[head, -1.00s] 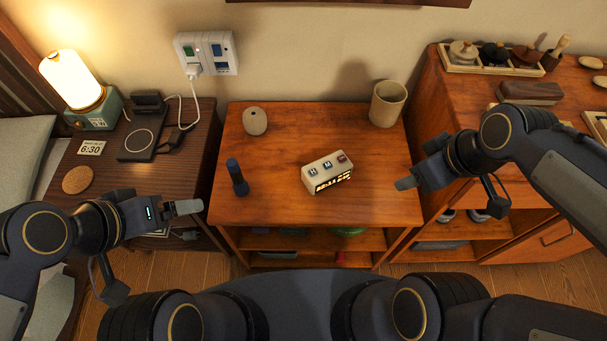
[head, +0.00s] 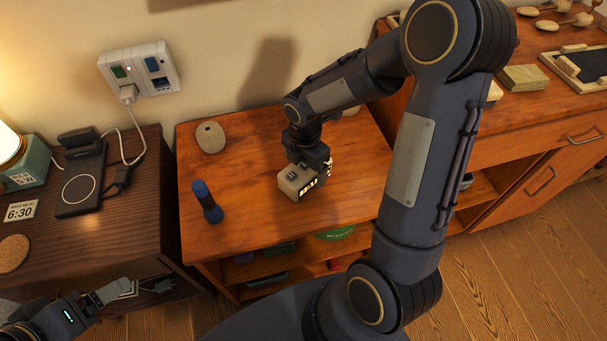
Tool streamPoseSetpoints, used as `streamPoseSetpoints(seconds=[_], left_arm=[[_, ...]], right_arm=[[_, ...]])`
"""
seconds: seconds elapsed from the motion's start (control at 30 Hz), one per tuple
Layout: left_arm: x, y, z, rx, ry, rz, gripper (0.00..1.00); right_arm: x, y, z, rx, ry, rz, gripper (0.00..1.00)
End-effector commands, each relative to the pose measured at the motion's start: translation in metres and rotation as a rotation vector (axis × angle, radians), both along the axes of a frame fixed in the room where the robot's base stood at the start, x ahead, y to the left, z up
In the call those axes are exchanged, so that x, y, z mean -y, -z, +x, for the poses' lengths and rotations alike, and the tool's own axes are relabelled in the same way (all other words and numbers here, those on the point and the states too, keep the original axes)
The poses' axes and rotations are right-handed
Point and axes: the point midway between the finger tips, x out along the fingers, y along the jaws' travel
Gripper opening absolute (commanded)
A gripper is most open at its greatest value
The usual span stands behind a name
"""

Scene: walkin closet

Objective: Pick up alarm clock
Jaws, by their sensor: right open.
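The alarm clock (head: 290,185), a small beige box with a lit display on its front, sits on the orange wooden table (head: 245,225). My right gripper (head: 318,168) is open and is over the clock's back right part, pointing down. It hides the clock's top buttons. One finger shows by the clock's right side; the other is hidden, and I cannot tell whether they touch the clock. My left gripper (head: 108,292) is low at the left, away from the clock, beside the dark nightstand; its jaw gap is unclear.
A dark nightstand (head: 140,220) with a charger (head: 82,180) stands at left. A wooden cabinet (head: 540,150) is at right.

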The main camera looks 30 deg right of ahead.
Motion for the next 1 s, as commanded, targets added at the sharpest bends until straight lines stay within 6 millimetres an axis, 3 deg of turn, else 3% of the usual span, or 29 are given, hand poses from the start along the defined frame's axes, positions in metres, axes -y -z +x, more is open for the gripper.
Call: streamPoseSetpoints(seconds=[0.03, 0.17, 0.47, 0.9, 1.0], left_arm=[[0.0, 0.005, 0.0, 0.0, 0.0, 0.0, 0.87], [0.0, 0.008, 0.0, 0.0, 0.0, 0.0, 0.87], [0.0, 0.008, 0.0, 0.0, 0.0, 0.0, 0.87], [0.0, 0.008, 0.0, 0.0, 0.0, 0.0, 0.87], [0.0, 0.008, 0.0, 0.0, 0.0, 0.0, 0.87]], right_arm=[[0.0, 0.012, 0.0, -0.005, 0.0, 0.0, 0.87], [0.0, 0.026, 0.0, -0.003, 0.001, 0.0, 0.87], [0.0, 0.028, 0.0, 0.0, 0.002, 0.001, 0.86], [0.0, 0.028, 0.0, 0.0, 0.002, 0.001, 0.28], [0.0, 0.028, 0.001, 0.001, 0.002, 0.0, 0.23]])
